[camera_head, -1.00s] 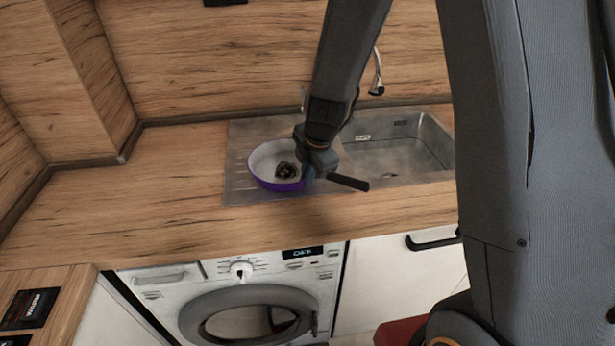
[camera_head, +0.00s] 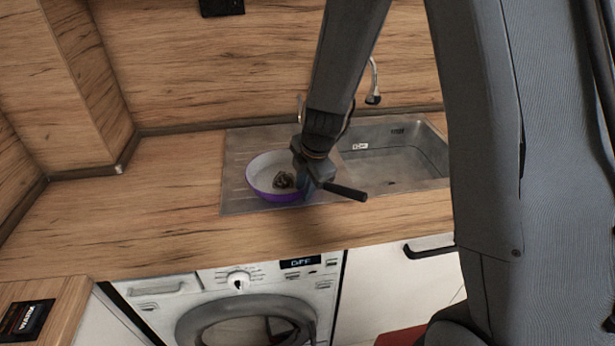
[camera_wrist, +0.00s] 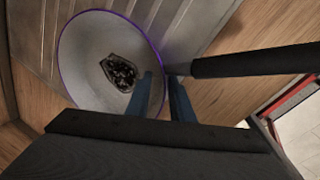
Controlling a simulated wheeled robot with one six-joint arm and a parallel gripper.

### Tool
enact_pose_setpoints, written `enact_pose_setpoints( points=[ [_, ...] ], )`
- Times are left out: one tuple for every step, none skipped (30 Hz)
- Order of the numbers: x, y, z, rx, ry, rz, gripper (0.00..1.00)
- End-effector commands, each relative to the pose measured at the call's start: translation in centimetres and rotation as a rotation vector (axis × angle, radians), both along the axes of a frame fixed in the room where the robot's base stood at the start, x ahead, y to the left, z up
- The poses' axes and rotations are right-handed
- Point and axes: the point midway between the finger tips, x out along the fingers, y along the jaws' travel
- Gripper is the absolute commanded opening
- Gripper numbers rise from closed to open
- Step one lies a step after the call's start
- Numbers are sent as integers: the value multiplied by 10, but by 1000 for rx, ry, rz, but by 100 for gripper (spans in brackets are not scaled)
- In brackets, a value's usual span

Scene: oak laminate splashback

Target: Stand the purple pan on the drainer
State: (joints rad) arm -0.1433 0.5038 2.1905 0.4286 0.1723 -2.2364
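The purple pan (camera_head: 263,190), grey-white inside, lies flat over the ribbed drainer (camera_head: 236,202) to the left of the sink basin. Its black handle (camera_head: 345,191) points right. A dark lump or patch shows inside it, also in the wrist view (camera_wrist: 122,73). My gripper (camera_wrist: 162,82) is at the pan's handle side, pointing down. Its two blue fingers stand apart, one inside the pan and one outside, with the rim (camera_wrist: 163,65) between them. A gap shows between the fingers. In the head view my wrist hides part of the rim and the handle's root.
The sink basin (camera_head: 385,165) with its tap (camera_head: 373,90) lies to the right, partly behind my arm. Bare wooden worktop (camera_head: 165,190) is free to the left. A washing machine (camera_head: 240,300) stands under the front edge. The wooden splashback (camera_head: 200,80) rises behind.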

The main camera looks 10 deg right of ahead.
Motion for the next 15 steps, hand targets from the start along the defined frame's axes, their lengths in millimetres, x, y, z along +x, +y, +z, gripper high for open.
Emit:
enact_pose_setpoints(
  points=[
    [0,0,3,0,-1,0,21],
    [0,0,6,1,-3,0,21],
    [-1,-1,11,1,-5,1,21],
    [-2,-1,14,1,-5,1,21],
    [-3,-2,18,1,-5,1,21],
    [-5,-2,24,1,-5,1,21],
    [-6,-3,28,0,-6,1,21],
    [-7,-3,33,1,-5,1,21],
    [-9,-4,38,1,-5,1,21],
    [-10,-5,43,1,-6,1,21],
    [-12,-5,47,1,-4,0,21],
    [-13,-6,53,0,-6,0,21],
    [-14,-6,57,1,-6,0,21],
    [-15,-7,61,1,-5,0,21],
    [-17,-8,67,0,-5,0,21]
  ],
)
